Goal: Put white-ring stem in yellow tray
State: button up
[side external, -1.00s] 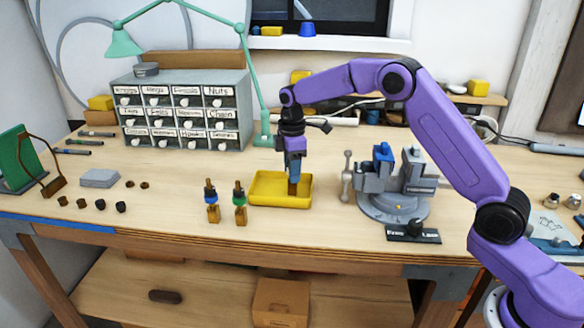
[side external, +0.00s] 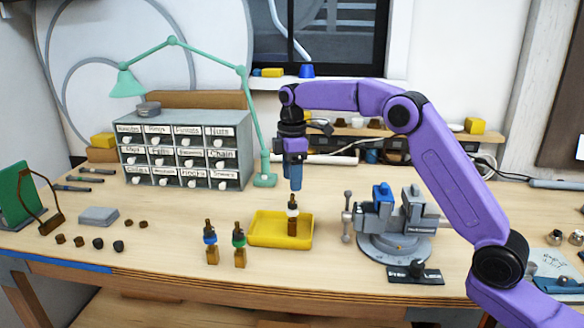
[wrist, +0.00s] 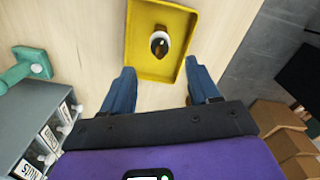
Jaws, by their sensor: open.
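The white-ring stem (side external: 292,217) stands upright in the yellow tray (side external: 264,243), toward the tray's right side in the side view. In the wrist view the stem (wrist: 159,42) shows its dark tip and white ring from above, inside the yellow tray (wrist: 144,70). My gripper (side external: 295,187) is above the stem, apart from it. In the wrist view my gripper's blue fingers (wrist: 160,88) are spread wide with nothing between them.
A blue-ring stem (side external: 210,243) and a green-ring stem (side external: 239,245) stand just left of the tray. A grey vise (side external: 393,225) is to the right. The drawer cabinet (side external: 180,150) and the green lamp (side external: 264,180) are behind.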

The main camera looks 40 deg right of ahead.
jog(key=shift+r, duration=1.1)
jog(key=s+a, duration=0.4)
jog(key=s, duration=0.6)
jog(key=s+a, duration=0.4)
jog(key=s, duration=0.5)
jog(key=s+d+f, duration=0.2)
jog(key=s, duration=0.6)
jog(key=s+d+f, duration=0.2)
jog(key=s+d, duration=0.1)
jog(key=s, duration=0.5)
jog(key=s+d+f+m, duration=0.1)
jog(key=s+d+f, duration=0.1)
jog(key=s, duration=0.7)
jog(key=shift+d+f, duration=0.4)
jog(key=shift+f, duration=0.1)
